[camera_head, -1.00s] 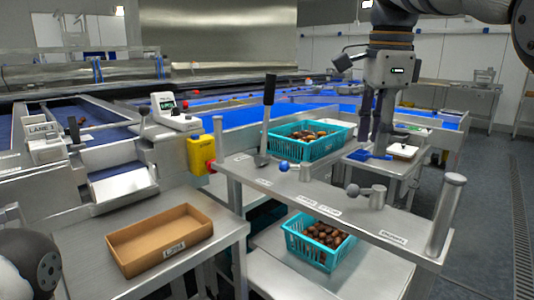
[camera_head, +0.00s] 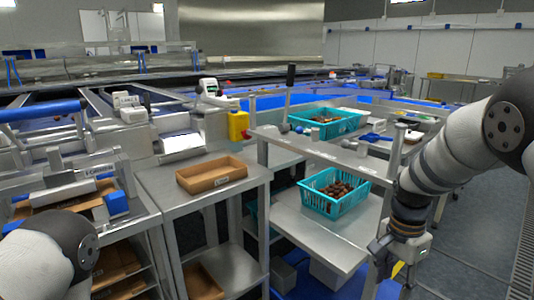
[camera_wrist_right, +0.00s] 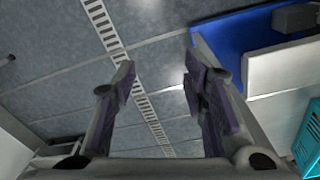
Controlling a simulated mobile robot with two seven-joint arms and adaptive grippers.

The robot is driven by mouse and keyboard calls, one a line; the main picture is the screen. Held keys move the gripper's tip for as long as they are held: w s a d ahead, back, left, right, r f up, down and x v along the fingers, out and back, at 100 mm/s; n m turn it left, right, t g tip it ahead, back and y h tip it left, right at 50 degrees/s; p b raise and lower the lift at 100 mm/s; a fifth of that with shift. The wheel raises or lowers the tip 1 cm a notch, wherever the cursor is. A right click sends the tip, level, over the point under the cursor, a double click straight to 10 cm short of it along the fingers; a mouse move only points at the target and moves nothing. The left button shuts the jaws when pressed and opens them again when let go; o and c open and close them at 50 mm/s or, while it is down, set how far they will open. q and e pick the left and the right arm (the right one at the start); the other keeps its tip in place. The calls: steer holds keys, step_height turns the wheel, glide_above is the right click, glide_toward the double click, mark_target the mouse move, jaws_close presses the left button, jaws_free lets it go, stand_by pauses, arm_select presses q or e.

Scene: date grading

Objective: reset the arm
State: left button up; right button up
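My right arm (camera_head: 450,155) comes in from the right in the head view and hangs down beside the steel bench. Its gripper (camera_head: 390,284) is low at the bottom edge of that view, partly cut off. In the right wrist view the right gripper (camera_wrist_right: 159,72) has its two fingers spread with nothing between them, over the grey floor. My left arm (camera_head: 45,258) shows only as a rounded link at the lower left of the head view. The left gripper is out of the picture.
A turquoise basket of dates (camera_head: 312,199) stands on the lower shelf (camera_head: 317,238), left of my right arm. Another turquoise basket (camera_head: 349,126) stands farther back. An empty brown tray (camera_head: 187,183) lies on the left table. Open floor (camera_head: 480,240) lies at right.

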steer(key=s+f+n, duration=0.4)
steer(key=s+f, duration=0.9)
steer(key=s+a+f+n, duration=0.1)
steer(key=s+n, duration=0.2)
steer(key=s, duration=0.6)
steer(key=s+a+f+n+g, duration=0.1)
steer(key=s+a+f+n, duration=0.1)
steer(key=s, duration=0.6)
steer(key=s+a+f+n, duration=0.1)
steer(key=s+n, duration=0.3)
steer(key=s, duration=0.5)
steer(key=shift+s+a+f+g+y, duration=0.15)
steer(key=shift+s+f+g+y, duration=0.15)
steer(key=shift+f+y, duration=0.1)
